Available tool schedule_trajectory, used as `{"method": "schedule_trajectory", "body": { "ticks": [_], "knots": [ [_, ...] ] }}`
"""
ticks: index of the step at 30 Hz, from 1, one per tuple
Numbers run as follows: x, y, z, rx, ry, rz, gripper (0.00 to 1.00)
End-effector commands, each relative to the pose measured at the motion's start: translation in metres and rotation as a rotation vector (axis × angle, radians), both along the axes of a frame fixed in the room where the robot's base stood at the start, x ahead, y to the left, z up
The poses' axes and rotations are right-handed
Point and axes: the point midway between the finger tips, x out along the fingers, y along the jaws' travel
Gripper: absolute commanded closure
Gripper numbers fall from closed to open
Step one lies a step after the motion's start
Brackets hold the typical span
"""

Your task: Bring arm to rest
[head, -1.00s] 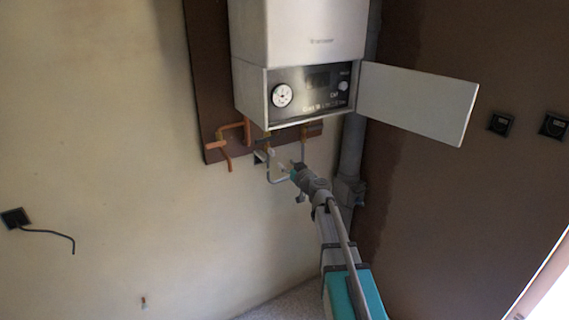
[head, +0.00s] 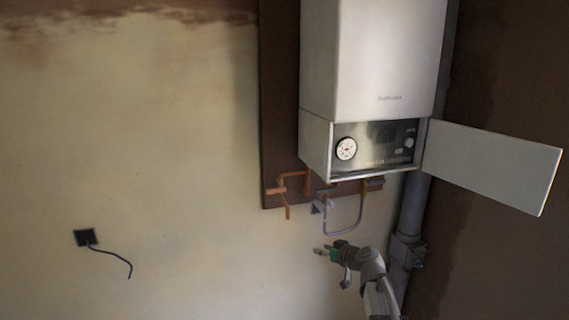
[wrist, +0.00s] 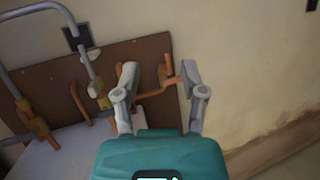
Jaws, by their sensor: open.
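My gripper (head: 322,250) is in the lower middle of the head view, below the boiler's pipes and in front of the pale wall. Its fingers point left. In the wrist view my gripper (wrist: 160,78) has its two grey fingers spread apart with nothing held between them. Copper pipes show beyond the fingers there, and I cannot tell the exact gap to them. My arm (head: 375,290) comes up from the bottom edge of the head view, and most of it is out of frame.
A white boiler (head: 372,60) hangs on a brown board (head: 278,110), its front flap (head: 492,165) swung out to the right. Copper pipes (head: 290,185) and a grey pipe loop (head: 347,232) hang below. A grey vertical pipe (head: 412,205) stands right. A black socket (head: 84,238) with cable sits left.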

Motion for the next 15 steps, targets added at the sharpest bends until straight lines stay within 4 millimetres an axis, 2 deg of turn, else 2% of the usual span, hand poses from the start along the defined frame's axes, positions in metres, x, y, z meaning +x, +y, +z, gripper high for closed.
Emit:
{"method": "schedule_trajectory", "body": {
  "ticks": [1,7,15],
  "knots": [
    [-0.016,0.008,-0.01,-0.014,0.059,0.022,0.46],
    [-0.072,0.022,-0.051,-0.092,0.339,0.059,0.46],
    [-0.152,0.011,-0.099,-0.241,0.732,-0.044,0.46]
  ]
}}
